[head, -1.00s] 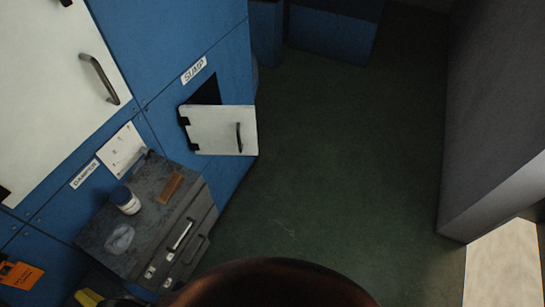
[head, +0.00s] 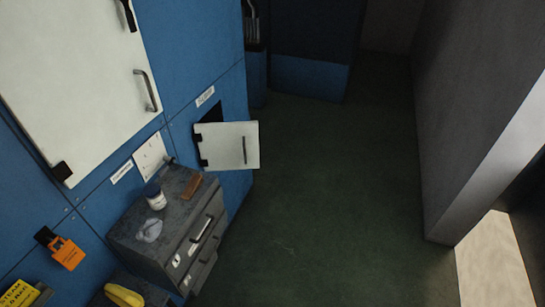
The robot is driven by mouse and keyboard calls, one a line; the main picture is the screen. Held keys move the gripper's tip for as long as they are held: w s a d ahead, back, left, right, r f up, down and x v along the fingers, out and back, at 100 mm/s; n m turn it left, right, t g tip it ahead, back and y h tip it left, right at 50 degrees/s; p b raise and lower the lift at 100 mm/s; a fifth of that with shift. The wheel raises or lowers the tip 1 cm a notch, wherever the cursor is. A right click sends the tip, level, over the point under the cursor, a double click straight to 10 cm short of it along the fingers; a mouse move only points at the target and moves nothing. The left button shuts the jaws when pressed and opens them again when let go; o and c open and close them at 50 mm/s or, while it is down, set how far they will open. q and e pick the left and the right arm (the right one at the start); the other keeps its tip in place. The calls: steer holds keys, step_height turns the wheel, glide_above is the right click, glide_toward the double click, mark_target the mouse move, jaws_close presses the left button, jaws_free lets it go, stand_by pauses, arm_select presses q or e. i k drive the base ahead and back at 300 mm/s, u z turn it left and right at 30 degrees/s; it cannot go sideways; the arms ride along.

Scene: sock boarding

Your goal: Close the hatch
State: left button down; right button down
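The hatch (head: 229,145) is a small white door with a dark vertical handle (head: 244,150), hinged on its left side. It stands open, swung out from the blue wall. Behind it shows a dark opening (head: 212,114) under a small label (head: 204,96), too blurred to read now. A larger white door (head: 82,75) with a grey handle (head: 147,91) is on the same wall to the upper left. Neither of my grippers shows in the head view.
A grey drawer cabinet (head: 190,226) stands below the hatch, with a jar (head: 154,196), a crumpled cloth (head: 149,229) and a brown block (head: 191,186) on top. An orange tag (head: 66,253) hangs at lower left. The green floor (head: 330,190) is clear; a grey wall (head: 462,120) bounds it at right.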

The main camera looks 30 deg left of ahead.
mark_target(223, 145)
steer(key=z, duration=0.45)
steer(key=i, duration=1.4)
steer(key=u, duration=0.45)
